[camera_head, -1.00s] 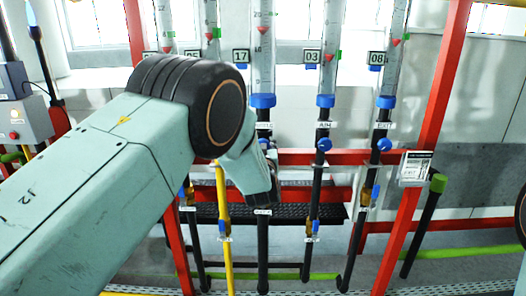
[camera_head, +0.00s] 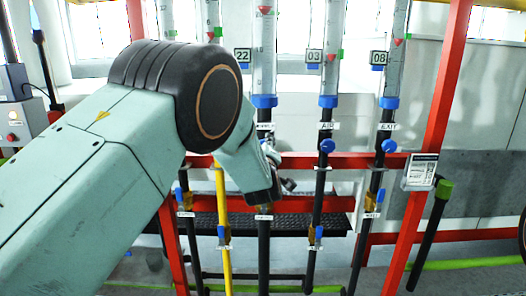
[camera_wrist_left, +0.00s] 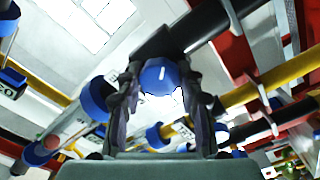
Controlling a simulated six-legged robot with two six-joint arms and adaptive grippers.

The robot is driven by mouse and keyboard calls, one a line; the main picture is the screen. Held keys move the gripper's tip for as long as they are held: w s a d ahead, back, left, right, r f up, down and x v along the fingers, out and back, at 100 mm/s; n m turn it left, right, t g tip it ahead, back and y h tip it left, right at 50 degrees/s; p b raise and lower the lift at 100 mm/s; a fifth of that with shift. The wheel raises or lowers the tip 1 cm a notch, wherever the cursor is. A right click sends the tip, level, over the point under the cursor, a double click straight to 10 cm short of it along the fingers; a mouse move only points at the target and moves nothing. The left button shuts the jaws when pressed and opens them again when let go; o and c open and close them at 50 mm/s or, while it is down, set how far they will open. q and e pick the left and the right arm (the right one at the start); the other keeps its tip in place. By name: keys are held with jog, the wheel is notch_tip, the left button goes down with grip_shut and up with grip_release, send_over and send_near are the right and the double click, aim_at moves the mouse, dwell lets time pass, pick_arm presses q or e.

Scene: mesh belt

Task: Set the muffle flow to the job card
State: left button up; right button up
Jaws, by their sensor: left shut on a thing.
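My left gripper (camera_head: 268,180) is at the pipe below the middle flow tube (camera_head: 264,60), whose display (camera_head: 242,55) reads 22. In the left wrist view the jaws are shut on a blue valve knob (camera_wrist_left: 158,77); my arm hides this knob in the head view. A red float (camera_head: 265,10) is high in the middle tube. The tube to its right (camera_head: 330,50) has a display (camera_head: 314,56) reading 03, an AIR label and a blue knob (camera_head: 327,146). The far-right tube (camera_head: 393,50) reads 08, labelled EXIT. The job card (camera_head: 420,172) hangs on the red post; its text is too small to read.
A red frame (camera_head: 436,130) holds the tubes and pipes. A yellow pipe (camera_head: 224,235) and dark pipes run below. A grey control box (camera_head: 20,115) stands at the left. My left arm hides much of the left side.

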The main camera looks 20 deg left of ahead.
pick_arm(q)
jog(key=shift+f+n, duration=0.3)
jog(key=shift+f, duration=0.05)
dwell(0.3)
jog(key=o, duration=1.2)
jog(key=shift+w+d+r, duration=0.1)
jog(key=shift+r, duration=0.05)
jog(key=shift+s+r, duration=0.1)
jog(key=shift+s, duration=0.1)
jog(key=shift+v, duration=3.6)
